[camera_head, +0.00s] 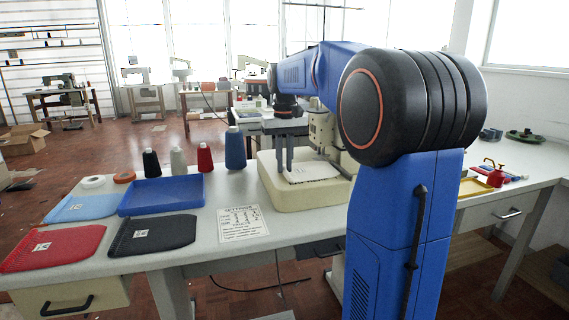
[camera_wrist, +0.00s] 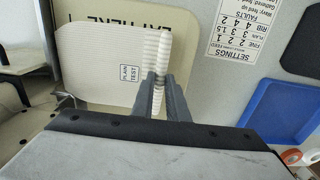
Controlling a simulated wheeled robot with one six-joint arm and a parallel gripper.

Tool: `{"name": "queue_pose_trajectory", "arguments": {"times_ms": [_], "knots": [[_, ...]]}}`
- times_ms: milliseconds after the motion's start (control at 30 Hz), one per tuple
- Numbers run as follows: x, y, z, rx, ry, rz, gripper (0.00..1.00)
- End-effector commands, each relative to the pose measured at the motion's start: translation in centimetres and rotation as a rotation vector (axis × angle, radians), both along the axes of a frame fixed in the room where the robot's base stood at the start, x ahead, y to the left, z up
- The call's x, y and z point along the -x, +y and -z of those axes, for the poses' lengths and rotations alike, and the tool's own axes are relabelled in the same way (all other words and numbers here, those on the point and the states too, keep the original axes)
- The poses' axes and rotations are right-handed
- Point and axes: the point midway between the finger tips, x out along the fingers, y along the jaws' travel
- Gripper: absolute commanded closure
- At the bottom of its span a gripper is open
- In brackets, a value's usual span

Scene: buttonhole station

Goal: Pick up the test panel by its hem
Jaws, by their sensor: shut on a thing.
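The test panel (camera_wrist: 100,52) is a white cloth with a "PLAIN TEST" label and a ribbed hem, seen in the wrist view. It lies over the cream bed (camera_wrist: 70,12) marked "LAY HERE"; in the head view the panel (camera_head: 314,172) rests on the raised cream bed (camera_head: 290,200) of the sewing machine. My gripper (camera_wrist: 163,80) is shut on the ribbed hem, which stands up between the fingers. In the head view my gripper (camera_head: 284,160) points down at the panel's left edge. Part of the panel's far side is hidden by my arm.
A blue tray (camera_head: 160,196), thread cones, and blue, red and black folded cloths (camera_head: 152,235) lie on the table left of the bed. A settings card (camera_head: 243,222) lies in front. A red oil can (camera_head: 495,174) stands at right.

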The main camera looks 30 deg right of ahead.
Motion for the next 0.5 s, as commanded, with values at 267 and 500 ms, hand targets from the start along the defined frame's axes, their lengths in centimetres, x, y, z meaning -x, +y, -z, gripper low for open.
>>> {"name": "queue_pose_trajectory", "arguments": {"times_ms": [267, 500], "knots": [[0.0, 0.0, -0.7, 0.0, -0.001, 0.0, 1.0], [0.0, 0.0, -1.9, 0.0, -0.001, 0.0, 1.0]]}}
